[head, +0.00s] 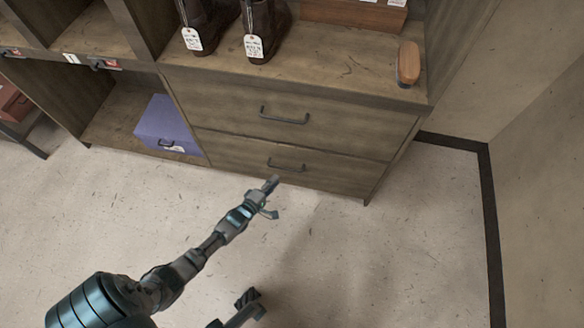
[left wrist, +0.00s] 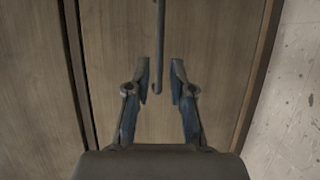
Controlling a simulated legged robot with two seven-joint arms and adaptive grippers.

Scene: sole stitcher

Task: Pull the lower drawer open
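The lower drawer (head: 235,155) is a brown wooden front at the bottom of the cabinet and looks shut. Its dark bar handle (head: 286,168) is at its upper middle. My left gripper (head: 271,195) is just in front of and below this handle in the head view. In the left wrist view the gripper (left wrist: 161,75) is open, its two fingers apart. The end of the handle (left wrist: 158,40) shows between the fingertips, with gaps on both sides. How far the fingertips are from the drawer front is hard to tell.
The upper drawer (head: 220,108), with its own handle (head: 284,117), is shut above. A purple box (head: 160,125) sits on the low shelf to the left. Boots (head: 265,30) and a brush (head: 408,63) stand on top. The floor (head: 340,250) in front is clear.

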